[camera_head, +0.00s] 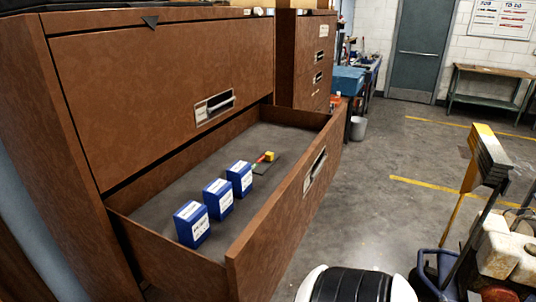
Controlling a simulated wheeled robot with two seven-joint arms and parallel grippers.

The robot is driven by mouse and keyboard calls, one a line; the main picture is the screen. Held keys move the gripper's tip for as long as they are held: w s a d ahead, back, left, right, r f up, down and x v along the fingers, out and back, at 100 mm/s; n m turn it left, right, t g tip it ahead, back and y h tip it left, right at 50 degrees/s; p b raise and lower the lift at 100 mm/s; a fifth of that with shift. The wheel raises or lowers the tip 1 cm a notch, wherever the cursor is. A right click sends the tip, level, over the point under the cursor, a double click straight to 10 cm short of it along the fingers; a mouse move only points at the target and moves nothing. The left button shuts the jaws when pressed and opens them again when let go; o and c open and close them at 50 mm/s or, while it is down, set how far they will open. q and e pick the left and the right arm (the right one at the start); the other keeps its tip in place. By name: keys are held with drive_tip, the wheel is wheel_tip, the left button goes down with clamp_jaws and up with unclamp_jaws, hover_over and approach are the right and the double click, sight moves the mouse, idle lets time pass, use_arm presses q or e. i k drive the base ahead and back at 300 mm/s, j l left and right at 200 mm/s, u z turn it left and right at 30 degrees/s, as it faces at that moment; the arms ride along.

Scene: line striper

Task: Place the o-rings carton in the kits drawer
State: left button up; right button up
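A wide brown drawer (290,205) stands pulled open from the brown cabinet (150,85); I cannot read its label, so I cannot tell whether it is the kits drawer. Three blue-and-white cartons stand upright in a row on its grey floor: a near one (192,224), a middle one (218,199) and a far one (240,178). Their print is too small to tell which, if any, is the o-rings carton. Neither of my grippers is in view.
A small yellow-and-red item (268,157) lies behind the cartons in the drawer. A closed drawer (160,75) is above. A second brown cabinet (303,60) stands beyond. A wheeled machine (495,245) stands at the right. The floor (385,150) between is largely clear.

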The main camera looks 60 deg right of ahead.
sight(293, 138)
drive_tip(key=z, duration=0.4)
drive_tip(key=k+z, duration=0.15)
drive_tip(key=z, duration=0.25)
drive_tip(key=l+z, duration=0.1)
drive_tip(key=z, duration=0.3)
drive_tip(key=k+z, duration=0.1)
drive_tip(key=z, duration=0.3)
drive_tip(key=i+l+z, duration=0.7)
drive_tip(key=i+l, duration=0.2)
drive_tip(key=i, duration=0.2)
drive_tip(key=i+l, duration=0.2)
drive_tip(key=i, duration=0.2)
drive_tip(key=i+l, duration=0.25)
drive_tip(key=i, duration=0.15)
